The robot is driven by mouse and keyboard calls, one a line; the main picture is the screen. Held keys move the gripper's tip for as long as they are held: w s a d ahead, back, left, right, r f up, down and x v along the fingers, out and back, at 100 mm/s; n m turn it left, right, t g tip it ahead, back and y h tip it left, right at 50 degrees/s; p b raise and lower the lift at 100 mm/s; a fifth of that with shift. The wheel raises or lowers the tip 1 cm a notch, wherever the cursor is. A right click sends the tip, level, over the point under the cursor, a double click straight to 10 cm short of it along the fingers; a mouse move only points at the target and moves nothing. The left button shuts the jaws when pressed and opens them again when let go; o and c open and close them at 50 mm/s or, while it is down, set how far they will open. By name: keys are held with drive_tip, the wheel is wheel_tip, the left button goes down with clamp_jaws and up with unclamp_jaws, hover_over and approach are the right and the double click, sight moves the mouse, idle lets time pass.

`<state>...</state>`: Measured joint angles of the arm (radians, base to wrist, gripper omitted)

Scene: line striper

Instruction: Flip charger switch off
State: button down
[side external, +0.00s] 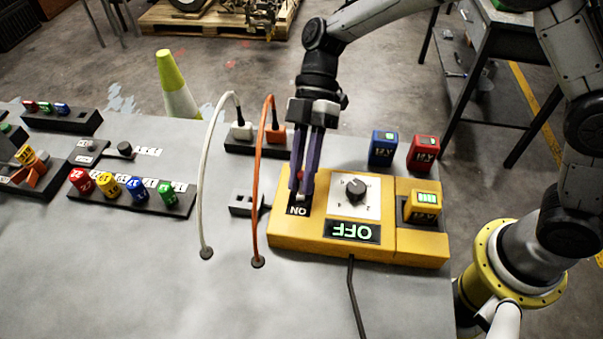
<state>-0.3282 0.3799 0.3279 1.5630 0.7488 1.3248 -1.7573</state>
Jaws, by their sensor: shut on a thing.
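The yellow charger (310,236) sits at the right end of the grey table. Its switch (301,196) is on a black plate (298,210) at the charger's left, with the label "ON" in front of it. A reddish tip shows there between my fingers. My gripper (301,188) points down from above and is shut on the switch. Its purple fingers partly hide the switch, so its tilt is unclear. The charger has a round dark dial (355,190) on a white plate and a display (352,231) that reads "OFF". A yellow battery (422,206) stands in the right-hand slot.
Blue (383,148) and red (423,153) batteries stand behind the charger. An orange cable (258,180) and a white cable (205,170) arch close left of my gripper. A rack of coloured knobs (130,192) lies left. The table front is clear.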

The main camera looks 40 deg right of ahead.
drive_tip(key=shift+d+g, duration=0.15)
drive_tip(key=shift+g, duration=0.15)
idle(0.4)
drive_tip(key=c, duration=0.8)
unclamp_jaws()
drive_tip(key=shift+o, duration=0.2)
drive_tip(key=shift+w, duration=0.1)
drive_tip(key=v, duration=1.3)
drive_tip(key=shift+d, duration=0.45)
drive_tip(key=shift+w+r, duration=0.1)
